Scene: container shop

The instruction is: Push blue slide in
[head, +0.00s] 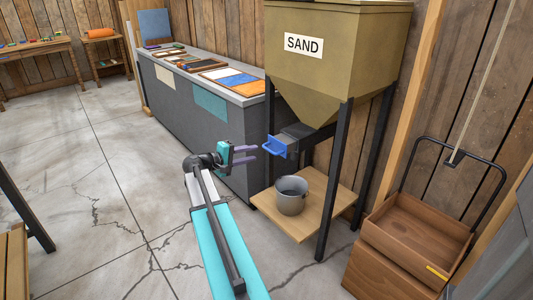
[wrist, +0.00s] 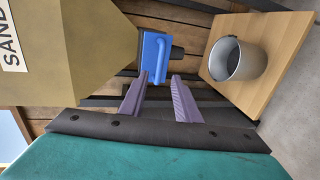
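The blue slide (head: 274,146) with its loop handle sticks out at the front of the chute under the olive sand hopper (head: 345,50). It also shows in the wrist view (wrist: 153,57), just beyond my fingertips. My gripper (head: 257,154) has purple fingers and is open, with nothing between them. In the head view it is just left of the slide's handle. In the wrist view the fingertips (wrist: 158,78) are spread either side of the handle's lower end; I cannot tell whether they touch it.
A grey bucket (head: 291,195) stands on the wooden shelf (head: 325,215) below the chute. Dark hopper legs (head: 334,185) flank it. A grey counter (head: 190,95) is behind my gripper. A wooden cart (head: 415,228) stands right.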

